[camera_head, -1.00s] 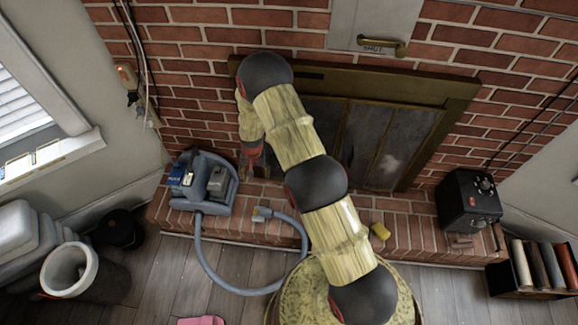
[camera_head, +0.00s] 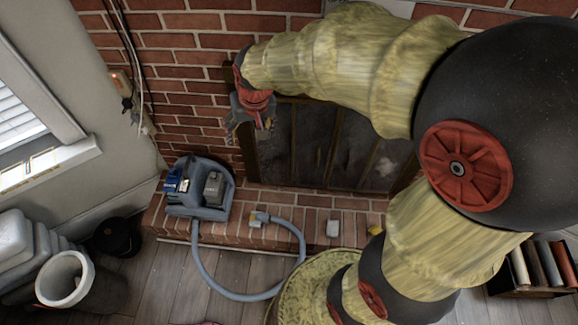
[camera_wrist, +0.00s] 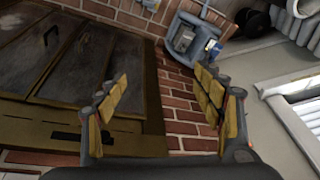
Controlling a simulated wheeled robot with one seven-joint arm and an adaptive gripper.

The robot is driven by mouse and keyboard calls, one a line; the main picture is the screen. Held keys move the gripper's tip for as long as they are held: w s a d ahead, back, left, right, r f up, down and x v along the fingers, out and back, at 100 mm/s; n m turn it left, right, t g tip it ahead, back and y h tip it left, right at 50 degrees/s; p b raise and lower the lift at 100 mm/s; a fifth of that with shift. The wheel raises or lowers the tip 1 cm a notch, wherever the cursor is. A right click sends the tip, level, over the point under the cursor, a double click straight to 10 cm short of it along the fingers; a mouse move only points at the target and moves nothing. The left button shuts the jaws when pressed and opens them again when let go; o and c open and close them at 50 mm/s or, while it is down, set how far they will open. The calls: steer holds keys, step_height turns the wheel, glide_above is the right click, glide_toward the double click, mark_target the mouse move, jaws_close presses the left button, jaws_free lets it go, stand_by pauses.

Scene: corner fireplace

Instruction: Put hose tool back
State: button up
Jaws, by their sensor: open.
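The hose loops from the machine down over the floor and back up to the tool. My gripper (camera_head: 250,128) is open and empty, in front of the brick wall by the fireplace's left edge, above the hearth and apart from the tool. In the wrist view its fingers (camera_wrist: 160,76) are spread, with the machine (camera_wrist: 184,40) beyond them. I cannot make out the tool there.
The dark fireplace doors (camera_head: 325,140) stand behind my arm. A small white block (camera_head: 333,229) and a yellow piece (camera_head: 375,230) sit on the hearth. A white bucket (camera_head: 66,281) and a black pot (camera_head: 117,236) stand on the left floor. Dark cables (camera_head: 125,45) hang on the wall.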

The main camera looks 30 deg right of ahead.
steer(key=s+r+n+t, duration=0.1)
steer(key=s+r, duration=0.3)
steer(key=s, duration=0.6)
steer(key=s+r+n, duration=0.1)
steer(key=s+r, duration=0.3)
steer(key=s, duration=0.6)
steer(key=shift+s+r+t, duration=0.35)
steer(key=shift+t, duration=0.05)
